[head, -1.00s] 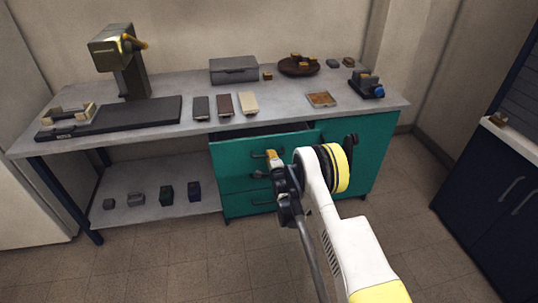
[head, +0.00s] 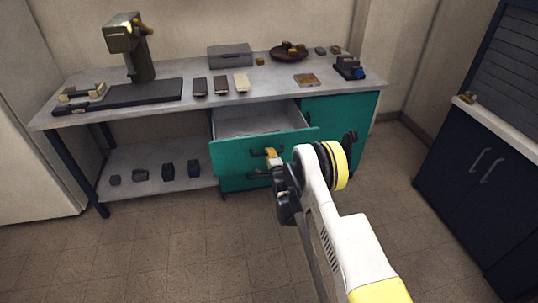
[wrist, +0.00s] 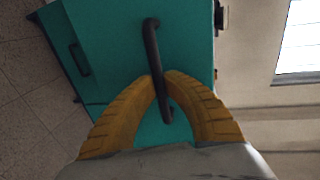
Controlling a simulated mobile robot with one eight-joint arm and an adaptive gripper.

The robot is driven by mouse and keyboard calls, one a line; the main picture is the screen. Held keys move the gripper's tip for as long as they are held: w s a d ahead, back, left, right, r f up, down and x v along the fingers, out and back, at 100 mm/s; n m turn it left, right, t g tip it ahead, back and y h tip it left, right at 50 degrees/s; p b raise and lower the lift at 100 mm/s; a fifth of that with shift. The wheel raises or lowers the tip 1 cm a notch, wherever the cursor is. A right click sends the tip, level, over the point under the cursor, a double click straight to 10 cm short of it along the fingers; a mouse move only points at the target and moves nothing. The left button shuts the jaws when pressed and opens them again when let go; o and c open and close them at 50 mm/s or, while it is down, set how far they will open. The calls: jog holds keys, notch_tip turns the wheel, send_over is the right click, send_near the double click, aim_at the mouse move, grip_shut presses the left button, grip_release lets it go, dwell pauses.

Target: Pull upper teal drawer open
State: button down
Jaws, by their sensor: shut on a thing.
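The upper teal drawer (head: 237,152) stands pulled out from under the bench, and its pale, empty-looking inside (head: 258,120) shows in the head view. My gripper (head: 272,158) is at the drawer front, at its dark bar handle. In the wrist view the handle (wrist: 150,45) crosses between the two yellow-brown fingers (wrist: 161,88), which are closed around its lower part. The drawer's teal front (wrist: 110,50) fills the space behind it.
A lower teal drawer (head: 232,183) sits beneath, shut, with a handle. A teal cupboard door (head: 365,115) is to the right. The grey bench top (head: 275,88) holds trays, blocks and a press. The tiled floor (head: 170,245) in front is clear.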

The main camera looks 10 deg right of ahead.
aim_at(267, 139)
jog(key=shift+w, duration=0.1)
jog(key=c, duration=1.5)
grip_release()
jog(key=shift+o, duration=0.2)
jog(key=o, duration=0.7)
notch_tip(267, 139, up, 6)
jog(key=shift+w, duration=0.15)
jog(key=r, duration=0.3)
jog(key=shift+s+r, duration=0.1)
jog(key=shift+s, duration=0.15)
jog(key=c, duration=0.7)
jog(key=shift+w+r, duration=0.1)
jog(key=shift+r, duration=0.35)
